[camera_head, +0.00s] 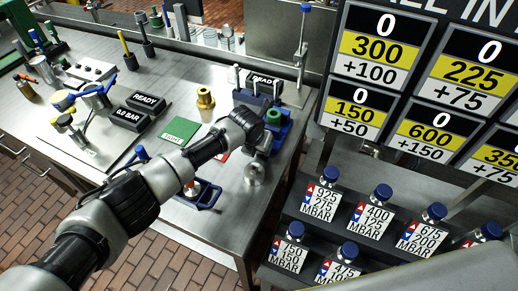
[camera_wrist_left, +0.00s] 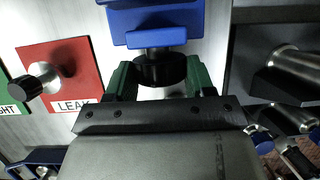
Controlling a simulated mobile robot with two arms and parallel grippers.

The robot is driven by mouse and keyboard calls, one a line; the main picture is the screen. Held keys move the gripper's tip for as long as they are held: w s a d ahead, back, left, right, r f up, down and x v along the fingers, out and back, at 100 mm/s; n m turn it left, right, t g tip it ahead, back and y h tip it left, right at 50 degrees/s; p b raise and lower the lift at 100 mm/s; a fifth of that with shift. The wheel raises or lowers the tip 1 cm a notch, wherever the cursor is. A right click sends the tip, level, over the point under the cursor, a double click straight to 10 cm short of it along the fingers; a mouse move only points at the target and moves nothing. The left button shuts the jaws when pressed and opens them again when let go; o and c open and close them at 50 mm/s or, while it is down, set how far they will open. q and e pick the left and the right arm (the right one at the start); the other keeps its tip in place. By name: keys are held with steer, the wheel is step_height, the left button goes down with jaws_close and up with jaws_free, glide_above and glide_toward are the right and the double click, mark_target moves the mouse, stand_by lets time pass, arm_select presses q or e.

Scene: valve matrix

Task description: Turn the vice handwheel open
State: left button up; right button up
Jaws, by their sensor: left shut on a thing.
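The blue vice (camera_wrist_left: 155,18) is at the top middle of the left wrist view. In the head view the vice (camera_head: 277,132) is on the right end of the steel bench, partly hidden by my left arm. Its black round handwheel (camera_wrist_left: 160,70) faces my left gripper (camera_wrist_left: 160,82). The two green fingers are on either side of the handwheel, shut on it. In the head view the left gripper (camera_head: 262,140) is at the vice and its fingertips are mostly hidden. My right gripper is not in view.
A red LEAK plate (camera_wrist_left: 62,72) with a black knob is left of the gripper. A rack of blue-capped cylinders (camera_head: 378,215) stands right of the bench.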

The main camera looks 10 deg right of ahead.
arm_select(q)
steer(key=h+b, duration=0.1)
steer(key=b, duration=0.1)
steer(key=g+h+b, duration=0.1)
steer(key=shift+w+a+f+n+b, duration=0.1)
steer(key=shift+a+f+n+b, duration=0.05)
steer(key=shift+f+n+b, duration=0.2)
steer(key=shift+r+g+h+b, duration=0.25)
steer(key=shift+g+h+b, duration=0.05)
steer(key=shift+r, duration=0.1)
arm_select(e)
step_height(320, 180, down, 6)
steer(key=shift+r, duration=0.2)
arm_select(q)
steer(key=o, duration=0.9)
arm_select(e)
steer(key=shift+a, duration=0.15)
arm_select(q)
steer(key=shift+o, duration=0.2)
steer(key=b+v, duration=0.1)
steer(key=v, duration=0.9)
steer(key=shift+a+r+b, duration=0.25)
steer(key=shift+r+b, duration=0.05)
steer(key=shift+b, duration=0.05)
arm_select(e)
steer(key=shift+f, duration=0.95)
